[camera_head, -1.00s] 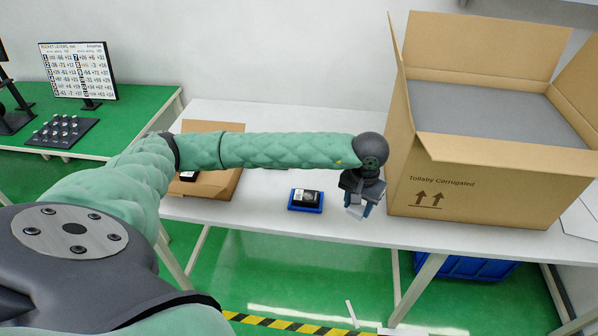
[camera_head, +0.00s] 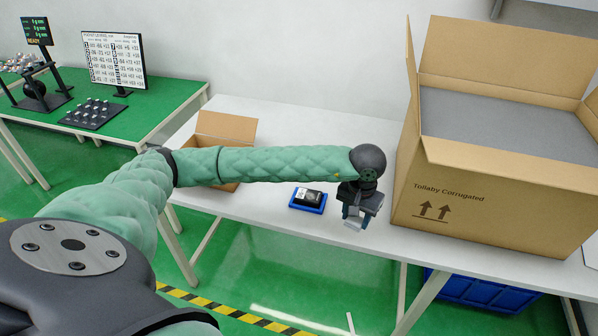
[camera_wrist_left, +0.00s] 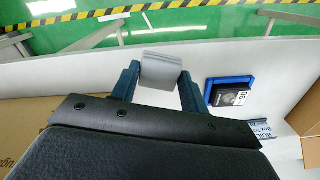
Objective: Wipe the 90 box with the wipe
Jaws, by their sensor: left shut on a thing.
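The 90 box is a small black box (camera_head: 308,197) with a white label, lying in a blue tray (camera_head: 298,207) on the white table. In the left wrist view the box (camera_wrist_left: 233,97) shows its label upside down. My left gripper (camera_head: 356,212) is just right of the tray, apart from it. It is shut on the wipe, a pale grey piece (camera_wrist_left: 161,70) between the fingertips, which also shows in the head view (camera_head: 354,223). The wipe is not touching the box. My right gripper is not in view.
A large open carton (camera_head: 470,205) stands close to the right of my left gripper. A smaller open carton (camera_head: 226,127) is partly hidden behind my left arm. A green table (camera_head: 160,98) with a sign (camera_head: 113,60) is at the left. The white table (camera_head: 270,225) has free room left of the tray.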

